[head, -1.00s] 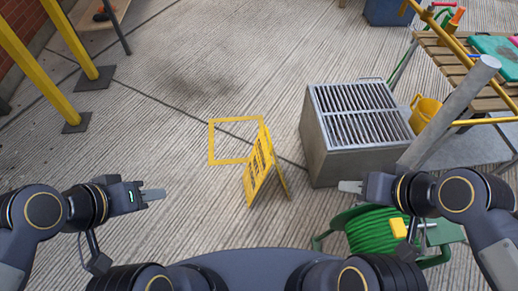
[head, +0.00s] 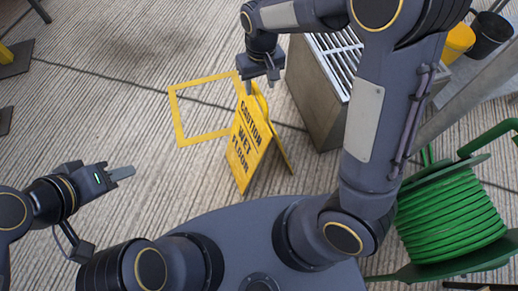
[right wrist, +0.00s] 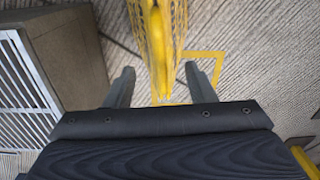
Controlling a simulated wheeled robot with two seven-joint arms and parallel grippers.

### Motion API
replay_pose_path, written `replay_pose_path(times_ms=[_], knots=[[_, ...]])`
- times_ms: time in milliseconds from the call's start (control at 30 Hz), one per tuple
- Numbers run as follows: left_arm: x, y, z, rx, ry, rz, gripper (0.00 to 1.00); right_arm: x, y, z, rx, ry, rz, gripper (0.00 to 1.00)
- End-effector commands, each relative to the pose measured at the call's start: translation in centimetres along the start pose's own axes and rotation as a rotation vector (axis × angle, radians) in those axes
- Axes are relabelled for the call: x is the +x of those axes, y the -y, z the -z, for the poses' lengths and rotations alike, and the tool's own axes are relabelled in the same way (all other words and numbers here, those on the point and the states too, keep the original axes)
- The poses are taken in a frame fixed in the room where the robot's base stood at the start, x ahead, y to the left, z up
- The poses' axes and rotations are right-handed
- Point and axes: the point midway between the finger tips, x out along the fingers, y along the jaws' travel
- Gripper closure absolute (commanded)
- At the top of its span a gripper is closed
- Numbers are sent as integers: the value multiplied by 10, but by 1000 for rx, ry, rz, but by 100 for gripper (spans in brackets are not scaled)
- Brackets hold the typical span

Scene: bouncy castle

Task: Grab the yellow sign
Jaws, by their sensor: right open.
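The yellow sign (head: 248,143) stands as an A-frame on the grey ribbed floor in the head view, with "CAUTION WET FLOOR" on its front panel. My right gripper (head: 261,88) is over the top edge of the sign, reaching in from above. In the right wrist view the sign's yellow edge (right wrist: 160,70) lies between the two spread fingers of my right gripper (right wrist: 160,88), with a gap on each side. My left gripper (head: 122,173) is low at the left, apart from the sign; its jaw opening is not clear.
A yellow square outline (head: 177,112) is marked on the floor behind the sign. A grey metal box with a slatted top (head: 316,108) stands close to the right. A green hose reel (head: 450,222) is at the lower right.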

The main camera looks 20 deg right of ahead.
Motion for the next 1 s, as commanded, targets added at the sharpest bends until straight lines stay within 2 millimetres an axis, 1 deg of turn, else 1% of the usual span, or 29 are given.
replay_pose_path(times_ms=[33, 433, 600, 700, 933, 967, 1000], knots=[[6, 3, -3, 0, 0, 0, 64, 12, 2, 3, -7, 3, -13, 50], [22, 10, -11, 0, -1, 0, 64, 52, 1, 3, -9, 8, -21, 50], [36, 17, -18, 0, 0, 0, 64, 79, 0, 0, -9, 9, -20, 50], [40, 18, -20, 0, 0, 0, 64, 89, 0, 1, -10, 7, -20, 50], [39, 18, -19, 0, 0, 0, 64, 89, 0, 1, -9, 6, -20, 50], [39, 18, -19, 0, 0, 0, 64, 89, 0, 1, -9, 6, -20, 53], [39, 18, -19, 0, 0, 0, 64, 89, 0, 1, -9, 6, -19, 58]])
